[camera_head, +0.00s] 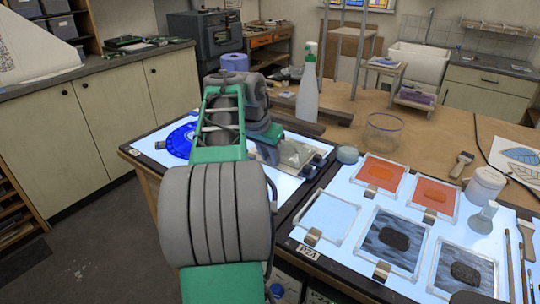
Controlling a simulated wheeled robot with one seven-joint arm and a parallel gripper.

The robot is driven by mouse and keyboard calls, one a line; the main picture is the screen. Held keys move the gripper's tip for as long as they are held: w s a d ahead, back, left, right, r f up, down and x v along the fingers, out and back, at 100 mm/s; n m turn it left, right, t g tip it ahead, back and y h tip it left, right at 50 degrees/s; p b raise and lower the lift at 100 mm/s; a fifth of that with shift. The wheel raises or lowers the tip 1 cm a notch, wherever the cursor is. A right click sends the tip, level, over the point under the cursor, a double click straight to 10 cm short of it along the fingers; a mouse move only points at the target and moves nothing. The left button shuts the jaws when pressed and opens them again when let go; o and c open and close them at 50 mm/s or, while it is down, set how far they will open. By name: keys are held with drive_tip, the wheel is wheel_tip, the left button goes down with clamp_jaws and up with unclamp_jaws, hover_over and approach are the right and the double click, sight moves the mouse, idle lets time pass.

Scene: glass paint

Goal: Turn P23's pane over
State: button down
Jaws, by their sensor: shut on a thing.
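My green and grey arm reaches across the left light table (143,146), and its hand is low over the right part of that table. My gripper (284,153) is partly hidden by my own wrist. It is shut on a greyish, see-through pane (297,151) just above or on the lit surface; I cannot tell if the pane touches it. Which face is up is not clear. No P23 label shows; my arm covers the left table's front edge. A label that seems to read P24 (308,250) is on the right light table (330,184).
Several framed panes, two orange (380,174) and others grey (397,241), lie on the right table. A blue disc (180,141), a spray bottle (308,90), a glass bowl (385,130), a round grey lid (347,155) and a white jar (485,184) stand around.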

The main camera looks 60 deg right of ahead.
drive_tip(key=shift+f, duration=0.1)
drive_tip(key=c, duration=1.1)
unclamp_jaws()
drive_tip(key=shift+c, duration=0.2)
